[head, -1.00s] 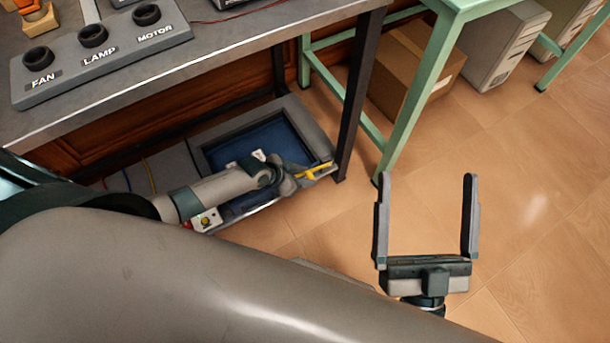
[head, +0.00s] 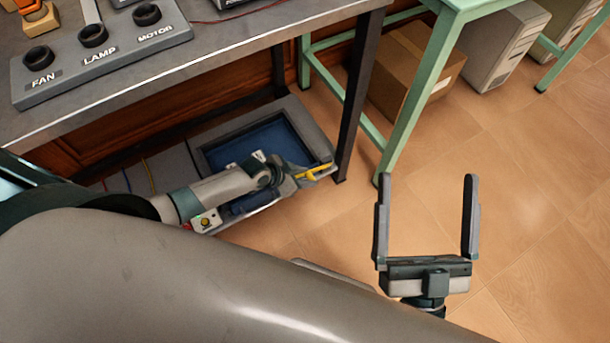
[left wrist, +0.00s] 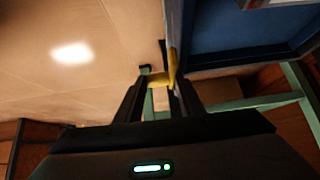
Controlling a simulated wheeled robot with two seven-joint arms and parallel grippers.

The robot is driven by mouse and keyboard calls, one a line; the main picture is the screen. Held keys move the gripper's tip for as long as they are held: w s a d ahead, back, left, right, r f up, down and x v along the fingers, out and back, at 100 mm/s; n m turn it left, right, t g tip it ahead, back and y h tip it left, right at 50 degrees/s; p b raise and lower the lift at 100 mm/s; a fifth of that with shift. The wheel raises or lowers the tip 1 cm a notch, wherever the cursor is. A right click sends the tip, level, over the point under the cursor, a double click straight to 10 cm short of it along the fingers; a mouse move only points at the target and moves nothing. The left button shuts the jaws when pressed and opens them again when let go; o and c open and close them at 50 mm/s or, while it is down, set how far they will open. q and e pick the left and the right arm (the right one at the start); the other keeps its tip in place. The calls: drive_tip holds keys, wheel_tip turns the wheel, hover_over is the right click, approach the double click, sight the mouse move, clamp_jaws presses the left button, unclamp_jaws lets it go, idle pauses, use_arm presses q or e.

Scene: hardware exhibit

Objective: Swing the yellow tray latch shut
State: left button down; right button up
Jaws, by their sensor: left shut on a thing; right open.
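The yellow latch (head: 318,171) is at the front right corner of the blue-lined tray (head: 320,151), low under the workbench. In the left wrist view the yellow latch (left wrist: 172,66) shows between the fingertips, beside the tray's edge (left wrist: 175,28). My left gripper (head: 306,175) is shut on the latch, and it also shows in the left wrist view (left wrist: 157,90). The exact contact of the fingers is partly hidden in the head view. My right gripper (head: 425,215) is open and empty over the floor.
The grey workbench (head: 240,60) overhangs the tray, and its dark leg (head: 357,100) stands right beside the tray corner. A green table leg (head: 410,110), a cardboard box (head: 405,75) and a grey computer case (head: 503,48) are further right. The tiled floor (head: 530,200) is clear.

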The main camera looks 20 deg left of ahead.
drive_tip(key=shift+f, duration=0.2)
drive_tip(key=shift+c, duration=0.6)
drive_tip(key=c, duration=0.5)
drive_tip(key=shift+w+a+f, duration=0.1)
drive_tip(key=shift+w+f, duration=0.1)
drive_tip(key=shift+w, duration=0.05)
drive_tip(key=c, duration=0.5)
drive_tip(key=shift+g, duration=0.7)
drive_tip(key=w+a+f, duration=0.3)
drive_tip(key=shift+f, duration=0.1)
clamp_jaws()
drive_tip(key=w+a+f+n+g+y, duration=0.1)
drive_tip(key=w+a+f+n+g, duration=0.1)
drive_tip(key=w+a+f+g, duration=0.35)
drive_tip(key=w+a+f+n+g, duration=0.1)
drive_tip(key=w+a+f+g, duration=0.2)
drive_tip(key=a+f, duration=0.55)
drive_tip(key=w+a+f+n+g+y, duration=0.1)
drive_tip(key=w+a+f+n+g, duration=0.1)
drive_tip(key=w+a+f+g, duration=0.4)
wheel_tip(320, 180, down, 8)
drive_tip(key=w+n+g+h, duration=0.2)
drive_tip(key=g+h, duration=0.3)
drive_tip(key=h, duration=0.2)
drive_tip(key=shift+w+a+f+n, duration=0.15)
drive_tip(key=shift+w+n, duration=0.15)
